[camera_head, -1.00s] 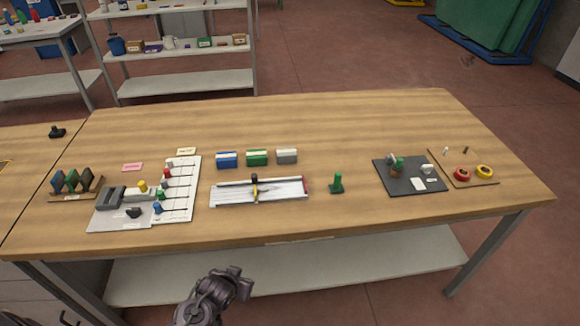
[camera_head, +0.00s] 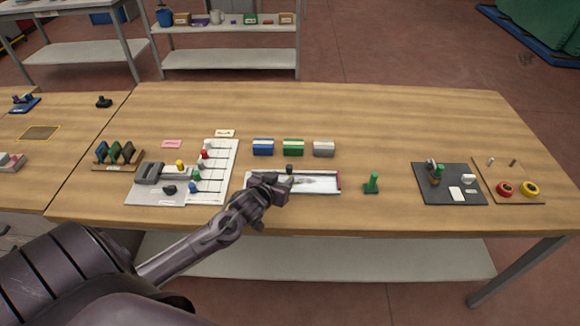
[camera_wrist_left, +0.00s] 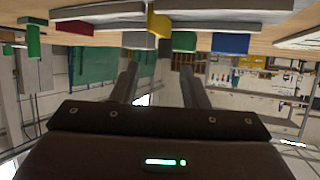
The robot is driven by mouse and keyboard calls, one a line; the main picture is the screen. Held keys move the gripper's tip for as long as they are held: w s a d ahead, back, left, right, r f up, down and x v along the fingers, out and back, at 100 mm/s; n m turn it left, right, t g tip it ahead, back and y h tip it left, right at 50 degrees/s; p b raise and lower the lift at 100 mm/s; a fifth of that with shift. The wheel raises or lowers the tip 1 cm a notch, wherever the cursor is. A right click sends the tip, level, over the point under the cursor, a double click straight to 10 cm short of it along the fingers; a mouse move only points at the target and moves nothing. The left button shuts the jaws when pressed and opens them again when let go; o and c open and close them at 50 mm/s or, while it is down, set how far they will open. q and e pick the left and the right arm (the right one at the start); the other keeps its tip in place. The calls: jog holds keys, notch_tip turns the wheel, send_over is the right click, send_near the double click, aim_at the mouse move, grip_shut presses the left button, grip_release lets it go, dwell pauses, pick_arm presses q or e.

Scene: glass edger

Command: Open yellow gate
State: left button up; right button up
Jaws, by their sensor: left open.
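A white tray-like fixture (camera_head: 320,183) with a red end lies at the middle of the table. Its yellow gate is mostly hidden behind my left gripper in the head view; a dark knob (camera_head: 289,169) shows just beyond. In the left wrist view, which looks upside down, the yellow gate (camera_wrist_left: 159,22) sits between grey lengths of the fixture (camera_wrist_left: 215,18). My left gripper (camera_head: 284,187) is at the front edge of the fixture. Its fingers (camera_wrist_left: 157,75) are spread, with the gate ahead of the gap and nothing held. My right gripper is out of view.
Blue (camera_head: 263,147), green (camera_head: 293,147) and grey (camera_head: 323,148) blocks stand behind the fixture. A green upright piece (camera_head: 372,183) stands to its right. A white board with coloured knobs (camera_head: 216,160) lies left. Bare wood separates the green piece from a dark mat (camera_head: 455,195).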

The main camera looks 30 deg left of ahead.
aim_at(288, 168)
pick_arm(q)
jog(key=shift+w+a, duration=0.6)
jog(key=shift+w, duration=0.05)
jog(key=shift+p+x, duration=0.35)
jog(key=shift+x, duration=3.15)
jog(key=shift+d+r, duration=0.1)
grip_shut()
